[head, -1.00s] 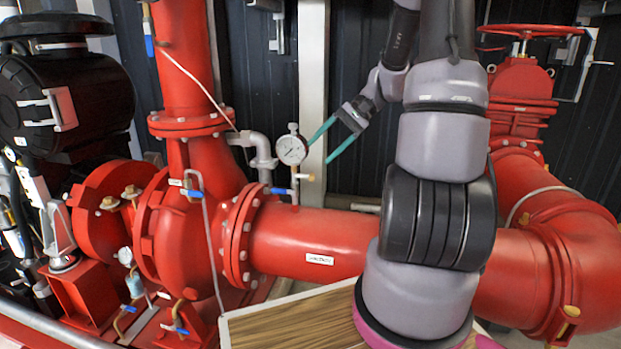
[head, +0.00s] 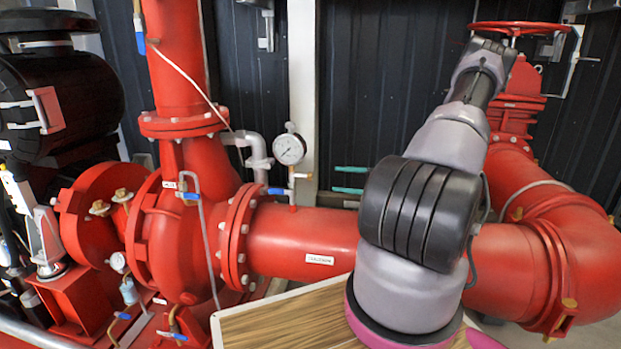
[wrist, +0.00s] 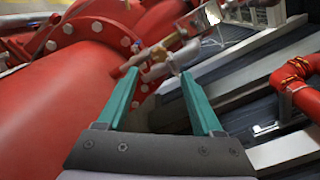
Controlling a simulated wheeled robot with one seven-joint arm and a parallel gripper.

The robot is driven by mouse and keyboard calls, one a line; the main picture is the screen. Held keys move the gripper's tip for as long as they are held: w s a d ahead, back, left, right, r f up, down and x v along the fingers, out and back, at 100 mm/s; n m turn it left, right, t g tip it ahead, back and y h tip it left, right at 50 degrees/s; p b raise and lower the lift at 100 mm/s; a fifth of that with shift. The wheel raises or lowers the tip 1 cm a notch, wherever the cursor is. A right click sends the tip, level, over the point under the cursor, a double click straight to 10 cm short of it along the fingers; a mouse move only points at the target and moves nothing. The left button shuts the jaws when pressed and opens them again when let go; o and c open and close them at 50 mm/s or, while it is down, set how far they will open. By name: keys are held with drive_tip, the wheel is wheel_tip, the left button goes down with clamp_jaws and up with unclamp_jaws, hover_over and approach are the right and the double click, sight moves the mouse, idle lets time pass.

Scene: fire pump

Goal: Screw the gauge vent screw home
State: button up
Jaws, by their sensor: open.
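The pressure gauge (head: 289,149) has a round white dial and stands on a thin pipe above the red horizontal pipe. Below the dial is a side fitting (head: 301,175) that sticks out to the right; I cannot make out the vent screw itself clearly. My gripper (head: 332,179) has two teal fingers, open and level, pointing left at this fitting with a gap between. In the wrist view my gripper (wrist: 158,74) is open, with the pale gauge fitting (wrist: 160,64) seen beyond and between its fingertips. I see no contact.
The red horizontal pipe (head: 300,238) runs just below my fingers. A blue lever (head: 277,191) sits left of the gauge pipe. A pale post (head: 301,90) stands behind the gauge. A wooden tabletop (head: 285,320) lies in front.

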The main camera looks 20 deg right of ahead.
sight(312, 177)
drive_tip(key=x, duration=1)
drive_tip(key=shift+w+a, duration=0.1)
clamp_jaws()
